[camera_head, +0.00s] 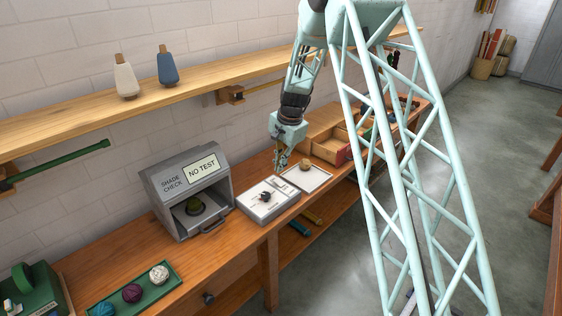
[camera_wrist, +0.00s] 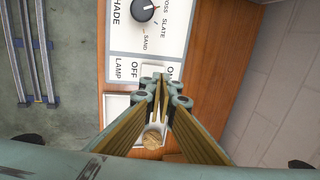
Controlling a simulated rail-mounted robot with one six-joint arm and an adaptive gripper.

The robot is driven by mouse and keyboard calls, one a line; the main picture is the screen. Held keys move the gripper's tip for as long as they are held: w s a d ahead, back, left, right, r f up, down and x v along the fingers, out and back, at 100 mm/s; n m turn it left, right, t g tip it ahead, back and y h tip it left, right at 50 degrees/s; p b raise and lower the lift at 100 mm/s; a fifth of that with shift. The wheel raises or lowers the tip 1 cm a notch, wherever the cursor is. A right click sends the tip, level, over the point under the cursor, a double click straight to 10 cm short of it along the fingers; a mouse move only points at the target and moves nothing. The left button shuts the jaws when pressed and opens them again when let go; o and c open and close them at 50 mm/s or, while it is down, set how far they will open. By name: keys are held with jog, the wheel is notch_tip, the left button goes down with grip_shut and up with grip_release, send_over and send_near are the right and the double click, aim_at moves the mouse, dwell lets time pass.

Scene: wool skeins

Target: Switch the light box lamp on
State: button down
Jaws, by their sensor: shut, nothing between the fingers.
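The grey light box (camera_head: 170,185) reads SHADE CHECK, with a screen (camera_head: 202,168) showing NO TEST. My gripper (camera_head: 282,172) is shut and empty, pointing down near the panel's right end. In the wrist view its fingertips (camera_wrist: 165,82) lie over the lamp switch area beside ON and hide most of the switch. I cannot tell whether they touch it.
A white tray (camera_head: 318,184) with a brownish ball (camera_head: 306,167) lies right of the panel. A wooden compartment box (camera_head: 326,150) stands behind it. A green tray (camera_head: 148,293) with several yarn balls is at front left. A shelf (camera_head: 90,112) with two cones runs above.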

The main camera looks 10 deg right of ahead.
aim_at(277, 180)
jog(key=shift+x, duration=2.7)
jog(key=shift+w+p, duration=0.1)
jog(key=shift+p, duration=0.25)
